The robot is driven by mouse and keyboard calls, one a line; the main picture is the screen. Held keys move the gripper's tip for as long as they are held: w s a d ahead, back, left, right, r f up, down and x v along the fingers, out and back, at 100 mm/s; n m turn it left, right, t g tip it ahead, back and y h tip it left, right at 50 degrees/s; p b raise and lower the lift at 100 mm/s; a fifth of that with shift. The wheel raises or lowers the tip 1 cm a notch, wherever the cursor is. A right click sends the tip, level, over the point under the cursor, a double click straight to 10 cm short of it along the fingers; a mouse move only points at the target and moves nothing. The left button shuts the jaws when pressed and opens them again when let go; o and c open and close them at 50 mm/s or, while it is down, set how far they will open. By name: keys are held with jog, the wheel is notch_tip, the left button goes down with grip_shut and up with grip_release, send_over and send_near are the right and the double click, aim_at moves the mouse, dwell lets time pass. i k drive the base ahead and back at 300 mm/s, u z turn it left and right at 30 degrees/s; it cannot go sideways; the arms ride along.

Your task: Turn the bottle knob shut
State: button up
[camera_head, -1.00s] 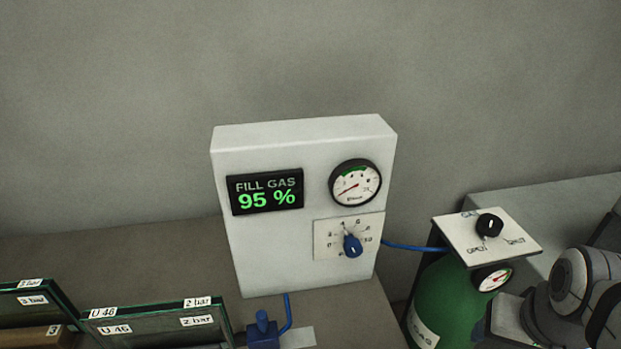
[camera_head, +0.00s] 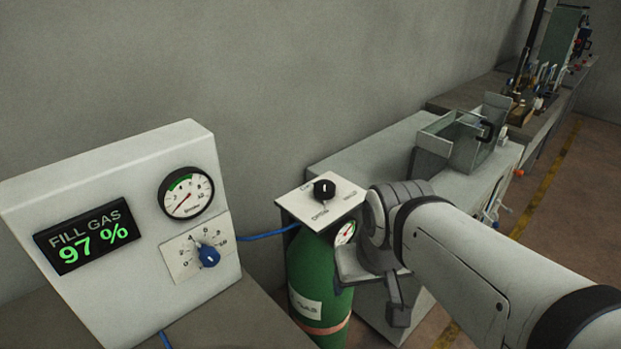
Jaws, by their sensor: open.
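The black bottle knob (camera_head: 324,189) sits on a white plate (camera_head: 300,205) on top of the green gas bottle (camera_head: 318,277). The plate bears position words, one reading OPEN; the others are too small to read surely. The knob's white mark points roughly toward the back. A small gauge (camera_head: 345,233) sits below the plate. My gripper (camera_head: 396,305) is at the right of the bottle, lower than the knob and apart from it. Its fingers are partly hidden behind my wrist; it is open and I see nothing in it.
A white fill-gas panel (camera_head: 120,180) stands at left, its display (camera_head: 88,236) reading 97 %. It has a gauge (camera_head: 186,192) and a blue knob (camera_head: 208,256). A blue hose (camera_head: 268,235) runs to the bottle. A grey cabinet (camera_head: 365,150) and a glass-walled box (camera_head: 455,140) stand behind my arm.

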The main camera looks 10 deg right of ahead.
aim_at(324, 189)
jog(key=u, duration=1.7)
jog(key=k, duration=0.95)
jog(key=z, duration=1.15)
jog(key=i, duration=1)
